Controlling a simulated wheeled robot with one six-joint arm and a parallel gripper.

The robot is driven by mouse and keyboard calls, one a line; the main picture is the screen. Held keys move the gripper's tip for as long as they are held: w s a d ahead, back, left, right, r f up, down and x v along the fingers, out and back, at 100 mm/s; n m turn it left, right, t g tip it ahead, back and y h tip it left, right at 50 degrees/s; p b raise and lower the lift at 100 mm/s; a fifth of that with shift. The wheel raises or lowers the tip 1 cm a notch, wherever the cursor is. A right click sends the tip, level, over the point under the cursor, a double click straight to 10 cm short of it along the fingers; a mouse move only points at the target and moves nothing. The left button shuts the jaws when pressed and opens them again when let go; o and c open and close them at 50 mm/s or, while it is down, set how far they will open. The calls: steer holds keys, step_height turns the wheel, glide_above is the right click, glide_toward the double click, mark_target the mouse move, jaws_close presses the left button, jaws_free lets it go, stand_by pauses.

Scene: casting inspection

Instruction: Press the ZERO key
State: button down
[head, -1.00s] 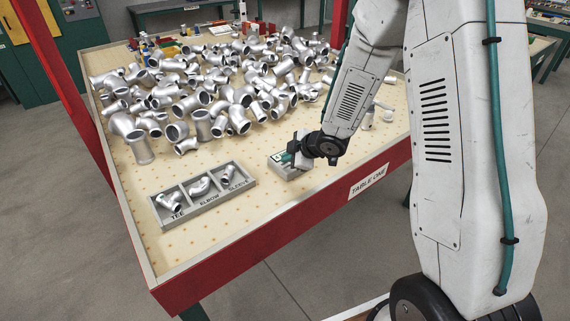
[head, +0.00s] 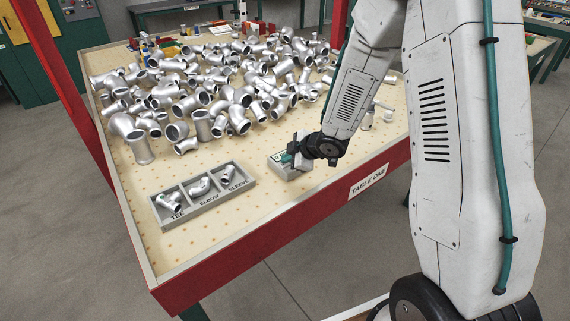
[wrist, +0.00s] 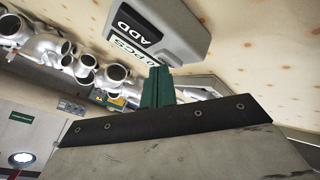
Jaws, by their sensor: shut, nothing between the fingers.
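A grey counting unit (head: 291,174) sits on the table near its front edge. In the wrist view, the unit (wrist: 184,36) shows a display reading what looks like "0 PCS" and a label "ADD". No ZERO key can be made out; my gripper hides part of the unit's face. My gripper (head: 286,158) is over the unit in the head view. Its green fingers (wrist: 157,84) are shut and empty, with their tips close to the display end of the unit. I cannot tell whether they touch it.
A three-part tray (head: 205,204) labelled TEE, ELBOW and SLEEVE stands left of the unit, with a silver fitting in each part. A large heap of silver pipe fittings (head: 215,90) covers the back of the table. Bare perforated tabletop (head: 225,150) lies between.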

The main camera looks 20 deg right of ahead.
mark_target(288, 165)
steer(key=shift+r, duration=0.65)
steer(key=shift+r, duration=0.1)
steer(key=shift+r, duration=2.4)
